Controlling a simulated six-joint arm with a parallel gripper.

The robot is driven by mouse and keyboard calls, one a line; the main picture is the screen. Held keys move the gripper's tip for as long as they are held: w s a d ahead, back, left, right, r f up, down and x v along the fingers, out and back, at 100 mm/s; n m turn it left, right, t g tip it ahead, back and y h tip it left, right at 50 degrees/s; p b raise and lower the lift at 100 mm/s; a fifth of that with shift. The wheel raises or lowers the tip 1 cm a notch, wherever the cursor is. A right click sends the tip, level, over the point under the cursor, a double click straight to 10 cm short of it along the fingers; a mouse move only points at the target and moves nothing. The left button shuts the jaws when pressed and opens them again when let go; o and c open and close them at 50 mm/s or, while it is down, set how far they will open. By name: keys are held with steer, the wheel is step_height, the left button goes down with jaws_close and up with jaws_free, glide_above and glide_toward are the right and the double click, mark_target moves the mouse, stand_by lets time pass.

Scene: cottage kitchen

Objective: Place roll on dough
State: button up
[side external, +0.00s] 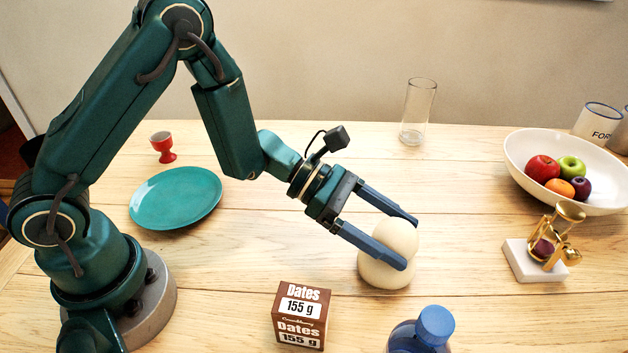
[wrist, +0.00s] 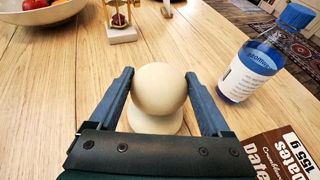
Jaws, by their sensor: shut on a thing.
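The roll (side external: 397,236) is a pale cream ball. The dough (side external: 384,272) is a wider, similarly pale lump on the wooden table. My gripper (side external: 411,243) is shut on the roll, one blue finger on each side. The roll sits right over the dough and seems to touch it, though I cannot tell whether its full weight rests there. In the wrist view the roll (wrist: 159,88) is between the fingers, and the dough (wrist: 154,122) shows below it, partly hidden by the roll and my gripper.
A brown dates box (side external: 300,316) and a blue bottle (side external: 424,332) stand at the front. A marble-based hourglass (side external: 535,262) and a white fruit bowl (side external: 520,160) are at right. A teal plate (side external: 176,197), red egg cup (side external: 162,146) and glass (side external: 417,112) stand farther back.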

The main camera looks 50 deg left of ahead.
steer(key=o, duration=0.8)
